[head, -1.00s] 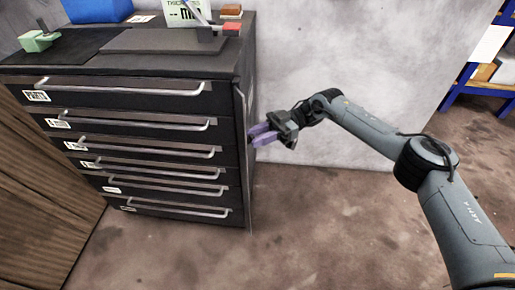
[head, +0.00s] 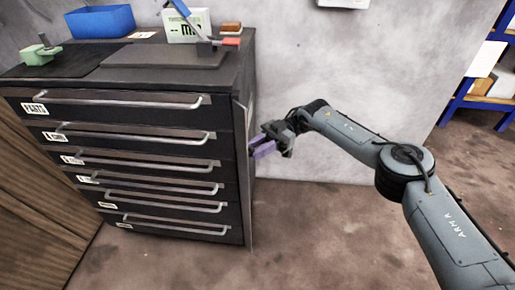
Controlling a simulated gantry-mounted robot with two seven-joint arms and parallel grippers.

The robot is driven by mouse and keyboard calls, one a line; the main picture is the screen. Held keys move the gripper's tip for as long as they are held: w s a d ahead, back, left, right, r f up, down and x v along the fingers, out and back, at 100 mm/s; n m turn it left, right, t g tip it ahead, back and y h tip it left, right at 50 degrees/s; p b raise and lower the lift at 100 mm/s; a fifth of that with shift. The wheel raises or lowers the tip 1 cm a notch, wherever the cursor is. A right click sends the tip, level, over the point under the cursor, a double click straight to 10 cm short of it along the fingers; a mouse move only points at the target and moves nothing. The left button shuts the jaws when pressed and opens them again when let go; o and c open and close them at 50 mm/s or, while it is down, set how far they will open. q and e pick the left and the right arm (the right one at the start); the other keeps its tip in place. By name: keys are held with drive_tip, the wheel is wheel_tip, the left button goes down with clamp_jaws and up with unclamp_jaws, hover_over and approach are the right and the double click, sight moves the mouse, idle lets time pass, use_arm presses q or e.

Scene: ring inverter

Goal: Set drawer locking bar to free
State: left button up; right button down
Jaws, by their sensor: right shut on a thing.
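A dark drawer cabinet (head: 150,119) with several drawers stands at the left, all of them looking closed. The drawer locking bar (head: 247,185) is a thin upright strip along the cabinet's right front edge. My right gripper (head: 256,151) has purple fingers and is at the bar, about mid-height on the cabinet's right side. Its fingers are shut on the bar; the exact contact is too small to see. My left gripper is not in view.
On the cabinet top are a blue bin (head: 100,21), a green object (head: 40,52), a display box (head: 187,25) and a red-handled tool (head: 228,42). A blue shelf (head: 485,85) stands at the right. The floor (head: 330,230) in front is clear.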

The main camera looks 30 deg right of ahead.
drive_tip(key=c, duration=0.9)
unclamp_jaws()
drive_tip(key=shift+o, duration=0.2)
drive_tip(key=shift+s+f, duration=0.1)
drive_tip(key=shift+s, duration=0.05)
drive_tip(key=shift+d, duration=0.15)
